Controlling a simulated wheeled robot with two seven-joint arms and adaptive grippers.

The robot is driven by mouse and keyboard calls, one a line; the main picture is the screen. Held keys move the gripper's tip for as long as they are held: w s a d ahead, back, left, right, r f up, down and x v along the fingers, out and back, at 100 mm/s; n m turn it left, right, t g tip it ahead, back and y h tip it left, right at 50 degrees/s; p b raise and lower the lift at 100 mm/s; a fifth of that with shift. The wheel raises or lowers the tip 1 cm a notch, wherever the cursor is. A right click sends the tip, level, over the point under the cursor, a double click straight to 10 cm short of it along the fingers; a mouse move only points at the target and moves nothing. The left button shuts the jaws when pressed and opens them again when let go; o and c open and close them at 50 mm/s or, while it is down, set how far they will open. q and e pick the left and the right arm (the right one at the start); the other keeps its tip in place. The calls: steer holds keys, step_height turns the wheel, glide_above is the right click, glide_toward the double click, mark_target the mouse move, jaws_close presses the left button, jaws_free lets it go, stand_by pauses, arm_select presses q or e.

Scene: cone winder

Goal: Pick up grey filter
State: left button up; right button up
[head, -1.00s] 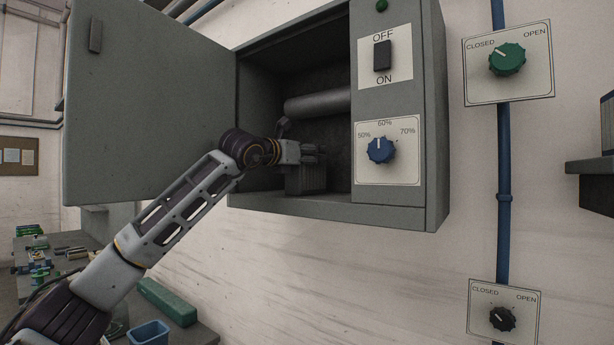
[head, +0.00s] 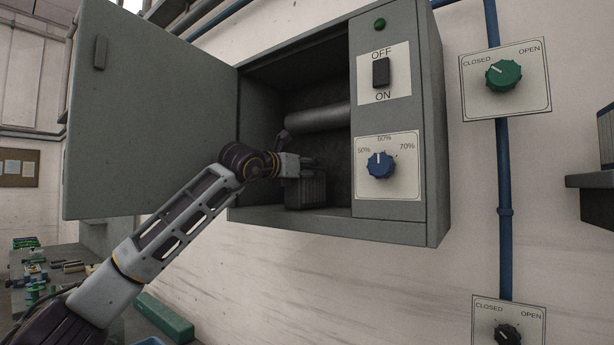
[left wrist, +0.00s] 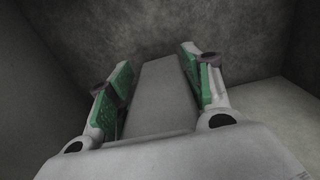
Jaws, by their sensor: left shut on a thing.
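The grey filter (head: 306,190) is a small dark grey ribbed block low inside the open wall cabinet, near its floor. My left gripper (head: 306,161) reaches into the cabinet from the left and is shut on the top part of the filter. In the left wrist view, the filter (left wrist: 163,88) shows as a plain grey slab between the two green-padded fingers (left wrist: 158,86). I cannot tell whether the filter's underside touches the cabinet floor. My right gripper is in no view.
The cabinet door (head: 150,120) stands open at left. A grey cylinder (head: 318,117) lies above the filter. The cabinet's control panel (head: 388,165) with a switch and blue knob borders the opening at right. A cluttered workbench (head: 60,255) is at lower left.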

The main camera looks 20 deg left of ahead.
arm_select(q)
steer(key=shift+s+r, duration=0.15)
steer(key=shift+r, duration=0.15)
step_height(320, 180, up, 2)
steer(key=shift+r, duration=0.2)
step_height(320, 180, up, 2)
steer(key=shift+r, duration=0.95)
steer(key=shift+b+v, duration=0.3)
steer(key=shift+v, duration=0.8)
steer(key=b+v, duration=0.3)
steer(key=v, duration=1.4)
steer(key=shift+s+b, duration=0.2)
steer(key=shift+b, duration=0.15)
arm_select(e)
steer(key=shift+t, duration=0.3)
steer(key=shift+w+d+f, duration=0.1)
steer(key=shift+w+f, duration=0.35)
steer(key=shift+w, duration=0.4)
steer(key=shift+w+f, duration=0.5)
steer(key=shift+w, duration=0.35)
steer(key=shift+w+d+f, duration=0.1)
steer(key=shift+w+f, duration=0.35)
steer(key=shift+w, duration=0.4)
